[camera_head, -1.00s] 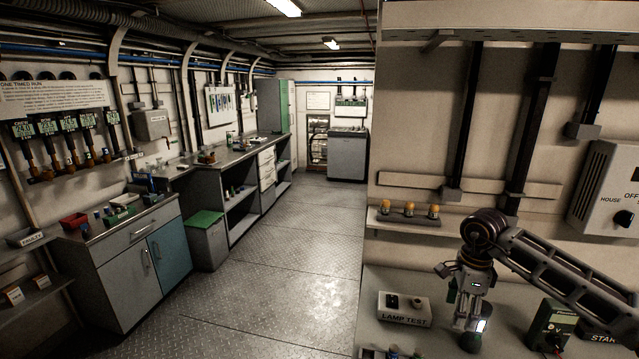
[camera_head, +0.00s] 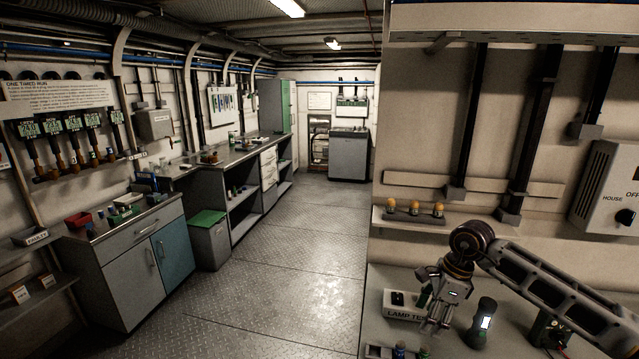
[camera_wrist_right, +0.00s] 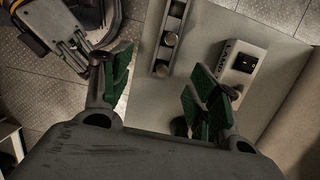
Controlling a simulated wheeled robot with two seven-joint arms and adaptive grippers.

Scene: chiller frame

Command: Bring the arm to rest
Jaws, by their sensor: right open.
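My right arm comes in from the right in the head view. Its gripper (camera_head: 434,312) hangs over the bench, beside and partly in front of the lamp test box (camera_head: 398,312). In the right wrist view my right gripper (camera_wrist_right: 160,88) shows green finger pads spread wide apart, with nothing between them. A dark handheld device with a lit screen (camera_head: 485,322) stands upright on the bench to the right of the gripper, apart from it. My left gripper is not seen in the head view.
The lamp test box also shows in the wrist view (camera_wrist_right: 242,66). A rack with orange-topped pieces (camera_head: 414,212) sits on the wall shelf behind the arm. A dark meter (camera_head: 549,330) stands under the forearm. The floor (camera_head: 290,270) left of the bench is clear.

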